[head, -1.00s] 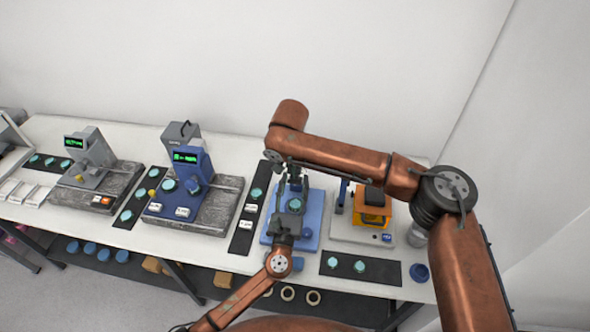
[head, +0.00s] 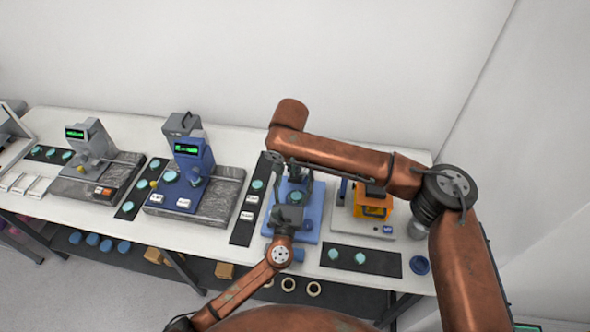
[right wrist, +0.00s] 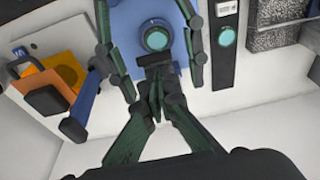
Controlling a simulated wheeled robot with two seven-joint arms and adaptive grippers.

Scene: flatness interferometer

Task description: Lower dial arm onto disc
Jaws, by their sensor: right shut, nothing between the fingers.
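The teal disc (head: 295,197) sits on the blue fixture (head: 309,225). In the right wrist view the disc (right wrist: 155,38) lies in a round seat on the blue fixture. A dark block (right wrist: 155,60) is beside it, perhaps part of the dial arm; I cannot tell for sure. My right gripper (head: 290,172) is above the back of the fixture. Its fingers (right wrist: 156,103) are shut and empty, close to the dark block. My left gripper (head: 289,208) is at the front of the disc; two separated dark prongs flank the disc in the right wrist view.
An orange device (head: 372,206) stands right of the fixture, with a blue post beside it. A black strip (head: 244,225) with a teal disc lies left. Another black strip (head: 380,262) with discs lies front right. A blue gauge (head: 193,165) stands further left.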

